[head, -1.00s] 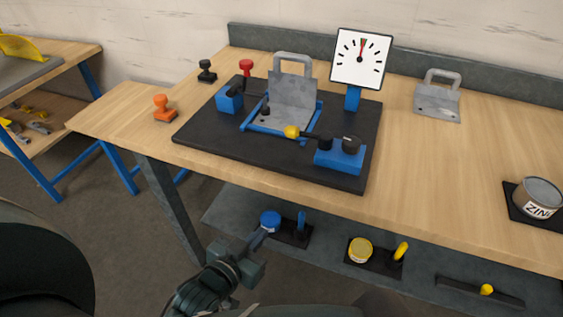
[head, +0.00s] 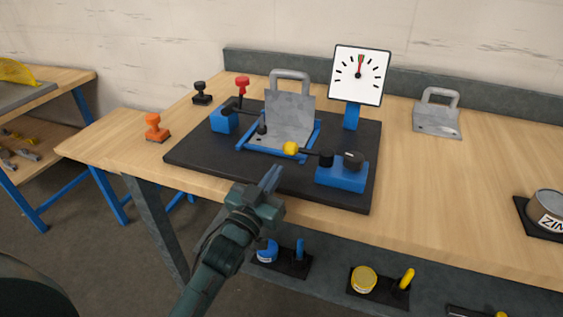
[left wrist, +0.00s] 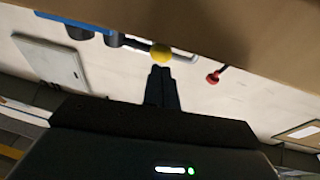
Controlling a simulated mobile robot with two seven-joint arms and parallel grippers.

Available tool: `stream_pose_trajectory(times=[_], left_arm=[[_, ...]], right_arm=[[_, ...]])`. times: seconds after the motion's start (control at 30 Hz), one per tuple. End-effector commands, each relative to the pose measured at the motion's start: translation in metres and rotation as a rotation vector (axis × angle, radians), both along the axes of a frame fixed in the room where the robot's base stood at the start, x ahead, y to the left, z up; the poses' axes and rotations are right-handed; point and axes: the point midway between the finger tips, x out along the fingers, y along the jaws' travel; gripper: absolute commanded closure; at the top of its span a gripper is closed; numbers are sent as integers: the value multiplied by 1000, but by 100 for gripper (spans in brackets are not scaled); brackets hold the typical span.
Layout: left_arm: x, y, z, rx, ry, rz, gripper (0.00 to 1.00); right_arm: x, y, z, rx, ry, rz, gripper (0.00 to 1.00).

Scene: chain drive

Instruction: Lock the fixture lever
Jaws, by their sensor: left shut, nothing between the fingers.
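The fixture is a black base plate (head: 205,160) on the wooden bench, with a blue frame holding an upright grey metal bracket (head: 288,112). The lever has a yellow knob (head: 291,148) on a dark arm that runs right to a blue block (head: 341,176) at the front right of the plate. The yellow knob also shows in the left wrist view (left wrist: 161,53), beyond the fingertips. My right gripper is not in view.
A dial gauge (head: 359,75) stands at the plate's back right. A second grey bracket (head: 437,113) lies to the right. A tin (head: 546,208) sits far right.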

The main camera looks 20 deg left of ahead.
Motion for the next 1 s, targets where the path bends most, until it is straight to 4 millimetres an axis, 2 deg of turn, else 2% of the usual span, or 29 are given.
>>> stream_pose_trajectory(times=[0.1,0.23,0.7,0.9,1.0], left_arm=[[19,-3,5,0,-1,0,100],[31,-5,7,0,-1,0,100],[38,-6,7,0,1,0,100],[54,-3,10,2,1,1,100],[55,-2,10,2,-2,4,100]], right_arm=[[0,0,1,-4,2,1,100],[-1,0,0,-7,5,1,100],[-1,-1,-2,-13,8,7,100],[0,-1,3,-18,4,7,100],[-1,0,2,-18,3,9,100]])
